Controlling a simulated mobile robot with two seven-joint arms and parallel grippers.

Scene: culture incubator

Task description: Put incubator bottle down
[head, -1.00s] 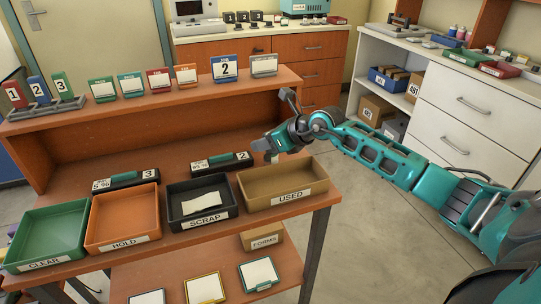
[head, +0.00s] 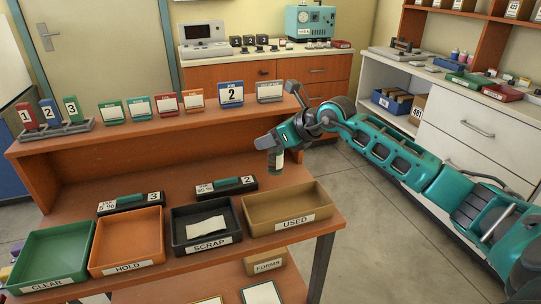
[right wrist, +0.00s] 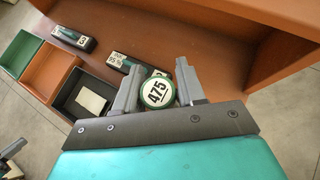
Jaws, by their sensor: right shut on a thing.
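My right gripper (head: 274,146) is shut on a small bottle (head: 276,162), which hangs below the fingers near the right end of the orange-brown bench. In the right wrist view the bottle's round cap (right wrist: 157,92) reads 475, with a green rim, between the two grey fingers (right wrist: 160,78). The bottle looks roughly upright. I cannot tell whether its base touches the bench top (head: 178,180). Two dark holders stand left of it, marked 2 (head: 226,188) and 3 (head: 131,203).
Along the bench front stand the trays CLEAR (head: 48,282), HOLD (head: 128,266), SCRAP (head: 210,243) and USED (head: 297,221). A raised shelf (head: 150,136) carrying number cards runs along the back.

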